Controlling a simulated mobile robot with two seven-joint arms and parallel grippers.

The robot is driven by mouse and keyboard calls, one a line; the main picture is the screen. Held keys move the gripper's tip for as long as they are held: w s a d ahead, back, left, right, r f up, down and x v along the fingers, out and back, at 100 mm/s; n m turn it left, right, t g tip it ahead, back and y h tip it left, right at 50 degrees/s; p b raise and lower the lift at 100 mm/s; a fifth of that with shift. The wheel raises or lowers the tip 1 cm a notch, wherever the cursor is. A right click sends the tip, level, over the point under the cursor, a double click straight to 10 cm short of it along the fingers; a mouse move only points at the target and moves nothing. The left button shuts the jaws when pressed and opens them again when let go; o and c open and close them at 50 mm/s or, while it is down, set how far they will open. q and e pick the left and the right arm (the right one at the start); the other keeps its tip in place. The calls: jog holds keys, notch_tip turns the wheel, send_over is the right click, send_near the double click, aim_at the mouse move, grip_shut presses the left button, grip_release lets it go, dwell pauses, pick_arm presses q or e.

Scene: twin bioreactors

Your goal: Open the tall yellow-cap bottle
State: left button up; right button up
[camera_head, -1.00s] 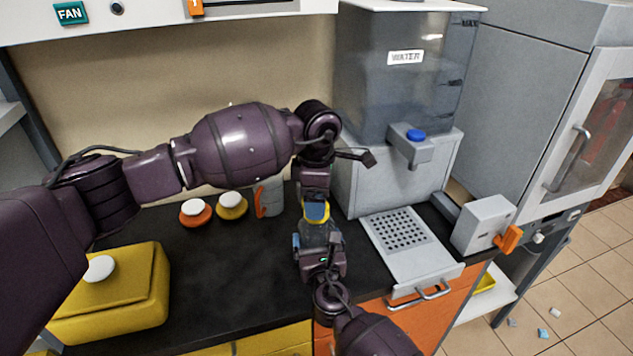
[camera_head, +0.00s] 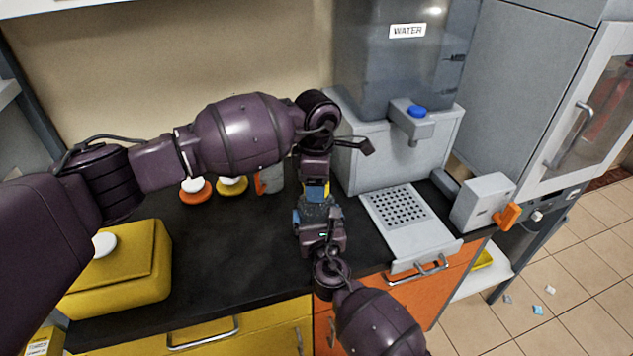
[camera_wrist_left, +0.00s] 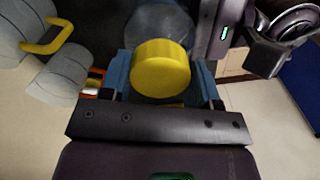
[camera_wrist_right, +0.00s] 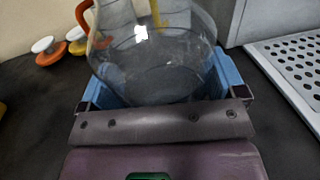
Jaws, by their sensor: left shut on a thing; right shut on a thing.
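The tall bottle is clear, and its glass body (camera_wrist_right: 155,62) fills the middle of the right wrist view. Its yellow cap (camera_wrist_left: 160,68) shows in the left wrist view, on top of the bottle. My left gripper (camera_wrist_left: 162,82) is shut on the yellow cap, with a blue finger on each side of it. My right gripper (camera_wrist_right: 160,82) is shut on the bottle's body, its blue fingers on both sides. In the head view my left gripper (camera_head: 316,190) comes down from above and my right gripper (camera_head: 318,218) reaches in from the front. The grippers hide most of the bottle there.
A water dispenser (camera_head: 375,150) with a perforated tray (camera_head: 440,243) stands to the right. A grey mug (camera_head: 271,180), an orange-based item (camera_head: 195,194) and a yellow-based item (camera_head: 232,187) stand behind left. A yellow box (camera_head: 125,275) sits at left. The black counter (camera_head: 235,255) between is clear.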

pick_arm(q)
jog(key=n, duration=0.9)
jog(key=shift+r, duration=0.3)
dwell(0.5)
jog(key=shift+r, duration=0.4)
jog(key=shift+r, duration=0.45)
jog(key=shift+r, duration=2)
pick_arm(e)
jog(key=o, duration=1.4)
jog(key=shift+o, duration=0.2)
